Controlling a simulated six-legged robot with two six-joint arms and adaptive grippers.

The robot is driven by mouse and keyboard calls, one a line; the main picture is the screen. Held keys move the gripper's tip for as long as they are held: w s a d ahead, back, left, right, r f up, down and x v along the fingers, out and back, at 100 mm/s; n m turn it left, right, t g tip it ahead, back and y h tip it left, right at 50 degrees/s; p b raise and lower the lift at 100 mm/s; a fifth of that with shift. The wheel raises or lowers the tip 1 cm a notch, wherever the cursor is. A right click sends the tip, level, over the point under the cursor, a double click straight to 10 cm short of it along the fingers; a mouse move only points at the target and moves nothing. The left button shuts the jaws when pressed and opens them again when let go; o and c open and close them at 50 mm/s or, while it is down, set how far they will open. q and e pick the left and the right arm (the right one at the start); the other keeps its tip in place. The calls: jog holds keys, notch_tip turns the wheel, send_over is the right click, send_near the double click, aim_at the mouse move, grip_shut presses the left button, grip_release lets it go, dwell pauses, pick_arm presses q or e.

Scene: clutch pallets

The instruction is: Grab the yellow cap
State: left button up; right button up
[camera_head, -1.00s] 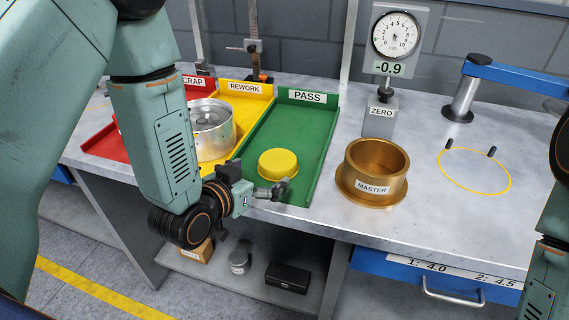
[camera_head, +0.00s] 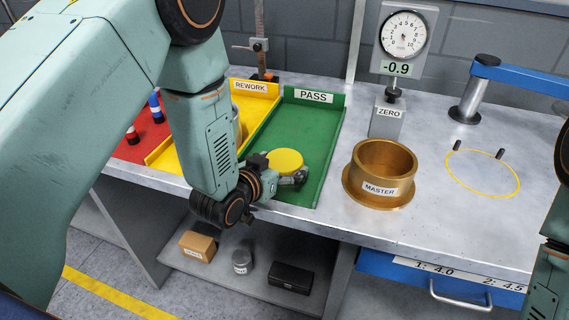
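The yellow cap (camera_head: 286,161) is a round disc in the front part of the green PASS tray (camera_head: 313,128). My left gripper (camera_head: 297,179) is low at the tray's front edge, right by the near side of the cap. Its fingers overlap the cap's near edge in the picture. I cannot tell whether they touch it or how far apart they are. On the right edge, part of my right arm shows; its gripper is out of view.
The yellow REWORK tray (camera_head: 253,88) lies left of the PASS tray, partly behind my arm. A red tray (camera_head: 137,150) with small red and blue parts is further left. A brass MASTER ring (camera_head: 384,167) stands to the right. A dial gauge (camera_head: 404,36) stands behind.

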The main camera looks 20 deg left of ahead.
pick_arm(q)
jog(key=shift+s, duration=0.1)
jog(key=shift+c, duration=1.4)
jog(key=shift+a, duration=0.15)
jog(key=c, duration=0.4)
jog(key=shift+o, duration=0.2)
